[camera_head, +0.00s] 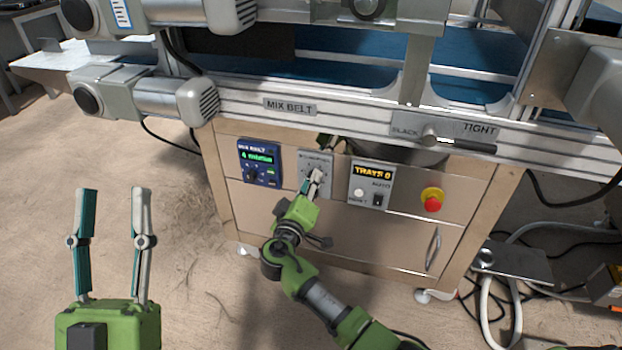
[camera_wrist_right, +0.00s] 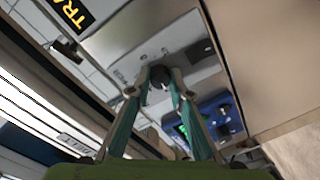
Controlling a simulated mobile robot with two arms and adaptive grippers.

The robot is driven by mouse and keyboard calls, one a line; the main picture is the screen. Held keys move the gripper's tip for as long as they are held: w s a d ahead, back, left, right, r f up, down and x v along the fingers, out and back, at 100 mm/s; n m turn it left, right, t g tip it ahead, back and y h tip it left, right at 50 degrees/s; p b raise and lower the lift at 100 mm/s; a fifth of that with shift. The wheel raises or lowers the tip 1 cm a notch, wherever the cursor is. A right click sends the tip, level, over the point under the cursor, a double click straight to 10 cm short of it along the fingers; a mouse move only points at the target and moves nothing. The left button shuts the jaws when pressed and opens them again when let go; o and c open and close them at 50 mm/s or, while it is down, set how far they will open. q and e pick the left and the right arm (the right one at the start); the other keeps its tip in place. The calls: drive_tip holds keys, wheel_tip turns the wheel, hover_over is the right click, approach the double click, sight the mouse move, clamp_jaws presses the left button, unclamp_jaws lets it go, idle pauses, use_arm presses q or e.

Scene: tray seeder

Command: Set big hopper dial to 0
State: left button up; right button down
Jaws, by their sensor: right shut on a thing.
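The hopper dial panel (camera_head: 316,160) is a small grey plate on the front of the cabinet, between the blue mix belt box and the trays display. In the right wrist view its dark round dial (camera_wrist_right: 160,76) sits between the fingertips. My right gripper (camera_head: 317,175) is shut on this dial; it also shows in the right wrist view (camera_wrist_right: 163,82). The fingers cover most of the dial, and its pointer and scale numbers cannot be read. My left gripper (camera_head: 113,192) is open and empty, over the floor left of the cabinet.
The blue mix belt box (camera_head: 259,162) is left of the dial panel. The trays display panel (camera_head: 371,185) and a red emergency button (camera_head: 432,200) are to its right. A metal rail (camera_head: 350,115) and belt drive overhang the cabinet. The floor at left is clear.

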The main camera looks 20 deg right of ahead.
use_arm(q)
wheel_tip(320, 180, down, 22)
drive_tip(key=w+a+g+y+p, duration=0.2)
drive_tip(key=g+y+p, duration=0.2)
drive_tip(key=g, duration=0.8)
drive_tip(key=shift+w, duration=0.35)
use_arm(e)
drive_tip(key=shift+n+g, duration=0.3)
drive_tip(key=shift+n, duration=4.3)
drive_tip(key=shift+a, duration=0.1)
drive_tip(key=c, duration=1.8)
unclamp_jaws()
drive_tip(key=shift+c, duration=0.2)
use_arm(q)
drive_tip(key=shift+r, duration=0.1)
